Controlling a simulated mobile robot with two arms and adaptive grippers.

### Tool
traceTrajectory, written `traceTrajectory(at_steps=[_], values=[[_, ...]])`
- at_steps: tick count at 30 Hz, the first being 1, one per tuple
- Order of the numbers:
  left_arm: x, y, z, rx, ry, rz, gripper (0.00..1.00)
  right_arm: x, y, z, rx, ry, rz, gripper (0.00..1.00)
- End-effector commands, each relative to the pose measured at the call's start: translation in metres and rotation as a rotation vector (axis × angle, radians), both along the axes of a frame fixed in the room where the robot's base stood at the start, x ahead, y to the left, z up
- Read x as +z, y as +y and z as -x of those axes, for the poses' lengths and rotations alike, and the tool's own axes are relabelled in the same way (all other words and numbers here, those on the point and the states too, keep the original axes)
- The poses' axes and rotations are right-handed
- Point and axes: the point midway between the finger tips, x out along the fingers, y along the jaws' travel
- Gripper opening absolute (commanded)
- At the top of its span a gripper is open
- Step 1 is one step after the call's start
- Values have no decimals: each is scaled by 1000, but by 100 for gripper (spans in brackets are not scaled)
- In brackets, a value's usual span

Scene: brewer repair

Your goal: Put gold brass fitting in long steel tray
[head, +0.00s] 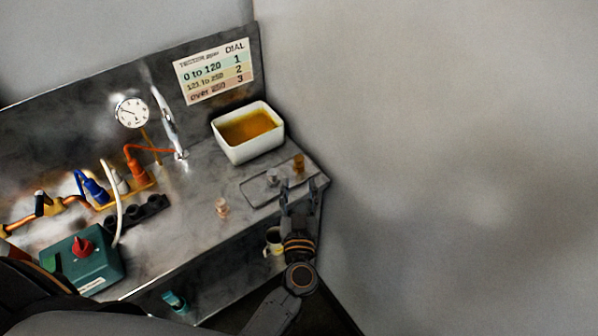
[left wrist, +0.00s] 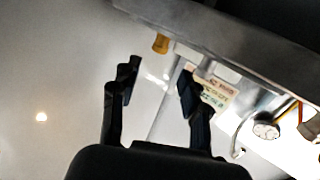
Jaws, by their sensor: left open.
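The gold brass fitting (head: 298,163) stands upright at the right end of the long steel tray (head: 257,196), and it appears to be inside the rim. It also shows in the left wrist view (left wrist: 161,43). A grey steel fitting (head: 272,175) stands in the tray's middle. My left gripper (head: 298,186) is open and empty at the tray's front right, just in front of the gold fitting and apart from it. Its two fingers show spread in the left wrist view (left wrist: 158,80). My right gripper is not in view.
A copper-coloured fitting (head: 222,207) stands on the worktop left of the tray. A white basin (head: 248,146) of amber liquid is behind the tray. A mug (head: 273,240) is below the front edge. A teal box with a red knob (head: 82,260) is at left.

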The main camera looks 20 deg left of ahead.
Motion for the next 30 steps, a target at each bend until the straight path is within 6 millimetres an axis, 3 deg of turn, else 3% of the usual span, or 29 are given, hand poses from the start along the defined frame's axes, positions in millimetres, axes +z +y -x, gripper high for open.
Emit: traceTrajectory(at_steps=[6,15,24,26,27,30], values=[[0,-7,21,-1,0,1,45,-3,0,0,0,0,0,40],[2,-8,22,-6,-6,0,45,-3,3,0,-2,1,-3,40],[49,-26,7,-271,-165,-2,45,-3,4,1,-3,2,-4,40],[43,-34,5,-348,-147,-5,45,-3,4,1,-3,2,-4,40],[30,-38,5,-395,-114,-6,45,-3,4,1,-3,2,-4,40],[-34,-47,11,-482,41,-6,45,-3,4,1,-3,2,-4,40]])
